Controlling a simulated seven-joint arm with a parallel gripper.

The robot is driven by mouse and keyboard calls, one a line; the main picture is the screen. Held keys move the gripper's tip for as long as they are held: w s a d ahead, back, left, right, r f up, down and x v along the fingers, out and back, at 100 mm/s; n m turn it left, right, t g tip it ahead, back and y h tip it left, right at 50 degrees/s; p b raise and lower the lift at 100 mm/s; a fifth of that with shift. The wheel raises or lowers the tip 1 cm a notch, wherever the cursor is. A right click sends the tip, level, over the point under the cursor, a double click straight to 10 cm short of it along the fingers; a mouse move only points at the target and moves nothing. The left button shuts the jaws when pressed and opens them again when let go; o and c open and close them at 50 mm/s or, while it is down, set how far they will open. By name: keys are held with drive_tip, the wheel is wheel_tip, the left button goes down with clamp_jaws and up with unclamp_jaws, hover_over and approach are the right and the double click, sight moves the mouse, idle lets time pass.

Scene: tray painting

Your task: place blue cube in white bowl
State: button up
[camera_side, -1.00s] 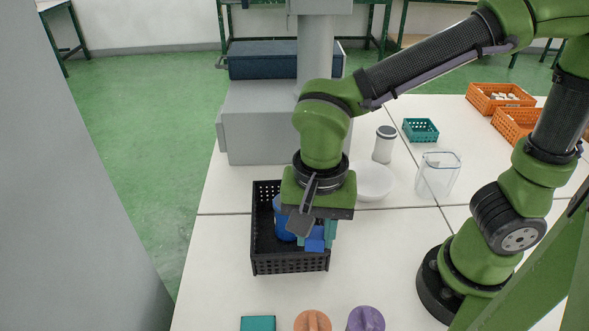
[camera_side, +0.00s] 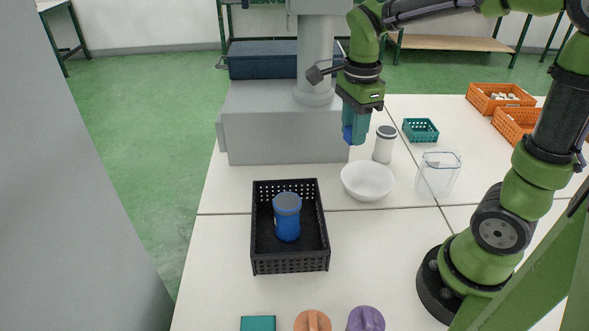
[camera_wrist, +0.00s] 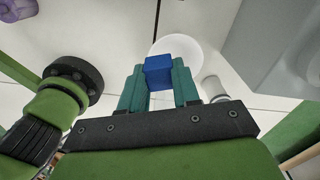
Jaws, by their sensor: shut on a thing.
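My gripper (camera_side: 356,128) is raised above the table, behind and above the white bowl (camera_side: 368,182) in the side view. Its teal fingers are shut on the blue cube (camera_side: 347,134). In the wrist view the blue cube (camera_wrist: 158,73) sits between the two fingertips, and the white bowl (camera_wrist: 176,47) shows partly behind it. The bowl stands upright on the table; no object shows inside it. The cube is well above the tabletop and apart from the bowl.
A black crate (camera_side: 314,262) holding a blue jar with a grey lid (camera_side: 287,217) stands front left of the bowl. A white canister (camera_side: 384,146) and a clear container (camera_side: 438,175) stand close to the bowl. A teal basket (camera_side: 420,130) and orange crates (camera_side: 500,97) are farther right.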

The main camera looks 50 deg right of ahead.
drive_tip(key=s+d+m, duration=0.1)
drive_tip(key=d+m, duration=0.3)
drive_tip(key=d, duration=0.4)
approach(365, 192)
drive_tip(key=shift+d+f, duration=0.1)
drive_tip(key=shift+f, duration=1.75)
drive_tip(key=o, duration=1.1)
